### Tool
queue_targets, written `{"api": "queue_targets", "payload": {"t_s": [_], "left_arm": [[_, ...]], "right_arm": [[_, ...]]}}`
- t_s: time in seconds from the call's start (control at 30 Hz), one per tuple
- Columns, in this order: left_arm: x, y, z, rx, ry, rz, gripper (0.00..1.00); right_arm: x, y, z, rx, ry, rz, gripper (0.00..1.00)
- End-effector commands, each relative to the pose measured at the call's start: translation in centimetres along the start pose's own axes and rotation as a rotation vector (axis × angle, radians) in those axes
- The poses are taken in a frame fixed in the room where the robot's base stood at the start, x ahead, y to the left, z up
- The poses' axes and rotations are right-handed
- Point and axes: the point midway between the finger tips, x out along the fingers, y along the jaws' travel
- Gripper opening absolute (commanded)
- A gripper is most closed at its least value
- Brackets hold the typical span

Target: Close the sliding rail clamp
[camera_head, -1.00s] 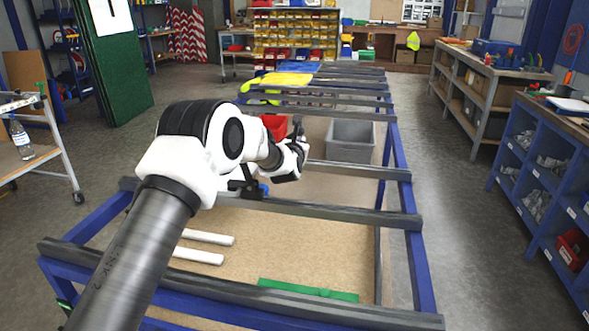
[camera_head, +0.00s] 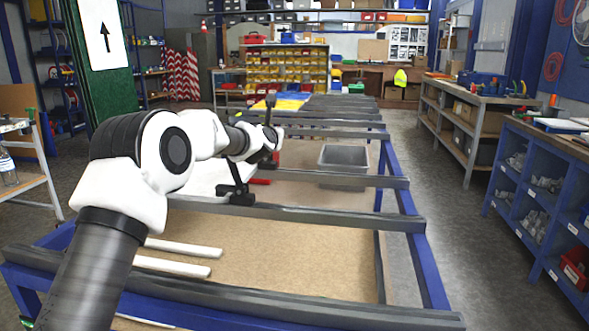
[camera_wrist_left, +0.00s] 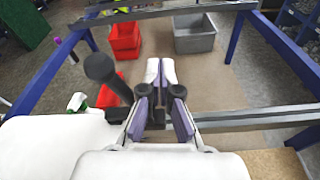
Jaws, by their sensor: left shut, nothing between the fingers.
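The black rail clamp (camera_head: 237,193) sits on a grey cross rail (camera_head: 330,215) beside a white panel, with its upright part rising above the rail. In the left wrist view its black round-knobbed handle (camera_wrist_left: 101,68) leans up at the left of my fingers. My left gripper (camera_head: 268,138) is above and slightly right of the clamp in the head view. In the wrist view the left gripper (camera_wrist_left: 161,75) has its fingers together and empty, apart from the knob. The clamp's lower part is partly hidden. My right gripper is not in view.
The blue-framed table (camera_head: 425,265) has several cross rails. A grey bin (camera_head: 344,158) stands beyond, and red bins (camera_wrist_left: 124,40) show in the wrist view. Two white rods (camera_head: 175,257) lie in the near bay. Shelving (camera_head: 535,195) stands at right, across clear floor.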

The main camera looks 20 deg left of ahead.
Motion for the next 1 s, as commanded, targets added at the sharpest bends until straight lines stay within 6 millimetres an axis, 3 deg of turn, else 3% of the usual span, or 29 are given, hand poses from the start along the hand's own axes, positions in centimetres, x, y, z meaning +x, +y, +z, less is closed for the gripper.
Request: {"api": "queue_targets", "payload": {"t_s": [0.77, 0.87, 1.0], "left_arm": [[-0.2, 0.5, 0.1, 0.0, 0.002, 0.0, 0.0], [-1.0, 0.6, 0.2, -0.001, 0.001, 0.001, 0.0], [-3.5, 0.5, 0.2, -0.001, 0.002, -0.002, 0.0]], "right_arm": [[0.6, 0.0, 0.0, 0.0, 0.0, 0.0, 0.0], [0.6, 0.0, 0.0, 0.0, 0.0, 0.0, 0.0], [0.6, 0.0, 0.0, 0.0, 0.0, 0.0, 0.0]]}}
